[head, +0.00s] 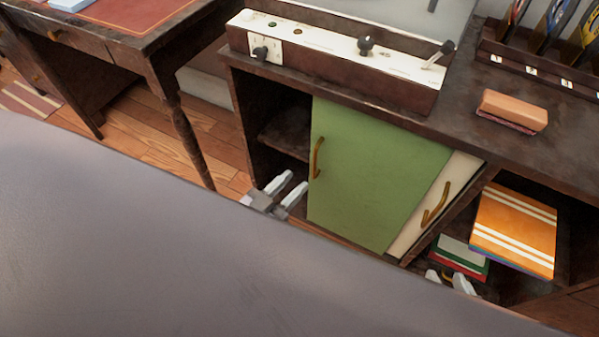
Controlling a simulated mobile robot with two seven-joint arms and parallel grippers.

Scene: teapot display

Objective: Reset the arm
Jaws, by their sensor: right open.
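My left gripper (292,184) is in front of the open dark compartment at the cabinet's left, close to the green sliding door (375,170). Its two pale fingers are apart with nothing between them. My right gripper (449,280) is low in front of the cabinet, just below the cream door (432,205) and near the books on the lower right shelf. Its two pale fingertips are apart, and the rest of it is hidden behind a large grey surface in the foreground. No held object shows in either gripper.
The dark cabinet (470,105) carries a control panel (340,52), an orange-brown block (513,108) and a rack at the back right. An orange striped book (515,230) lies on the right shelf. A wooden desk (135,30) stands at left; wood floor shows between them.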

